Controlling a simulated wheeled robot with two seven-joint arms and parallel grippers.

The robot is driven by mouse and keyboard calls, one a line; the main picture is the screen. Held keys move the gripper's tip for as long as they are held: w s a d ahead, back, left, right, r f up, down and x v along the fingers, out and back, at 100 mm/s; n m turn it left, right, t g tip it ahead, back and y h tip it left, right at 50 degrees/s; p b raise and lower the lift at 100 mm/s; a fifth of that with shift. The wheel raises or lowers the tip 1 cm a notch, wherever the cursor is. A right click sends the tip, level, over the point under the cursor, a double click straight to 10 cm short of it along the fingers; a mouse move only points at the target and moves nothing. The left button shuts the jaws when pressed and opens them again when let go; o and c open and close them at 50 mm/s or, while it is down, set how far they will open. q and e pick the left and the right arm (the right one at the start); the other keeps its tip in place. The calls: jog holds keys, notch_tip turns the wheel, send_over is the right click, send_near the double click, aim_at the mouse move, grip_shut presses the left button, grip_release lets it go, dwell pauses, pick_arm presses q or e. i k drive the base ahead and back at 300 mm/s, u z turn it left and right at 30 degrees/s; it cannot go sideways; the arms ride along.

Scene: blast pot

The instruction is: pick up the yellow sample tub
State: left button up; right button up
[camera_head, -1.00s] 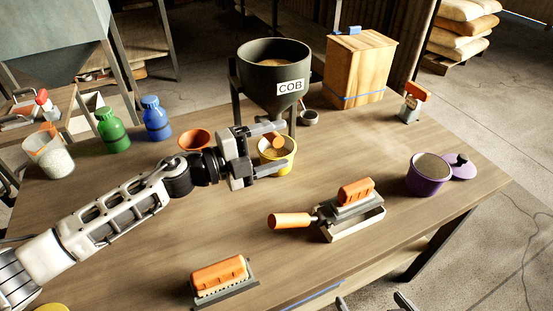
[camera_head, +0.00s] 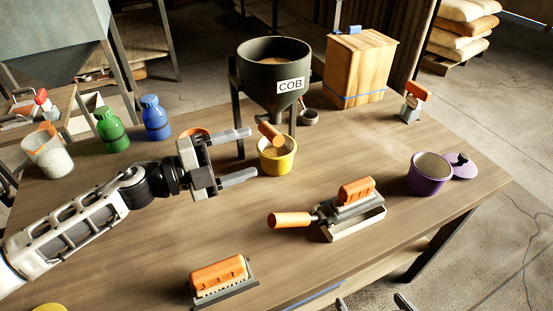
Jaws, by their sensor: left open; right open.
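The yellow sample tub (camera_head: 277,164) stands upright on the wooden table under the dark hopper. It holds brown grain, and an orange-handled scoop (camera_head: 270,134) leans in it. My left gripper (camera_head: 253,153) is open, its two fingers pointing right toward the tub. The fingertips are just left of the tub, and nothing is between them. My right gripper (camera_head: 372,303) shows only as fingertips at the bottom edge, apart and away from the tub.
The COB hopper (camera_head: 272,72) stands on legs right behind the tub. An orange-handled tool (camera_head: 290,220) and a purple pot (camera_head: 429,175) lie to the right. Green (camera_head: 111,130) and blue (camera_head: 154,118) bottles stand behind my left arm. An orange-topped brush (camera_head: 221,277) is in front.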

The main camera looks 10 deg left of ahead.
aim_at(275, 161)
jog(key=k, duration=1)
